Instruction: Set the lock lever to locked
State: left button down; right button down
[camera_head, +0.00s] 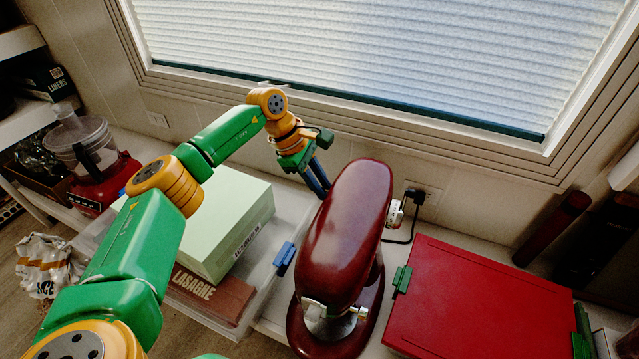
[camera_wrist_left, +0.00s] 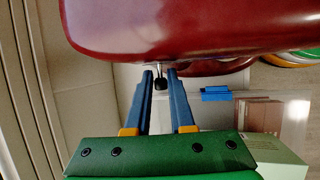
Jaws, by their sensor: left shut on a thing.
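The dark red stand mixer (camera_head: 345,235) stands on the counter, its rounded head up front and its base partly hidden below. The lock lever (camera_wrist_left: 159,82), a small metal stem with a black knob, shows under the mixer's body in the left wrist view. My left gripper (camera_head: 320,188) reaches behind the mixer's left side. In the left wrist view its blue fingers (camera_wrist_left: 160,84) are on both sides of the lever's black knob, shut on it. In the head view the mixer hides the lever. My right gripper is not in view.
A pale green box (camera_head: 215,215) and a lasagne box (camera_head: 210,295) sit in a clear bin left of the mixer. A red lidded container (camera_head: 470,305) is at right. A food processor (camera_head: 85,150) stands far left. The window wall is close behind.

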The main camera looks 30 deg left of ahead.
pick_arm(q)
jog(key=c, duration=0.9)
grip_release()
jog(key=shift+w+r, duration=0.15)
jog(key=shift+w, duration=0.1)
jog(key=shift+o, duration=0.4)
jog(key=p+v, duration=0.2)
jog(key=v, duration=0.5)
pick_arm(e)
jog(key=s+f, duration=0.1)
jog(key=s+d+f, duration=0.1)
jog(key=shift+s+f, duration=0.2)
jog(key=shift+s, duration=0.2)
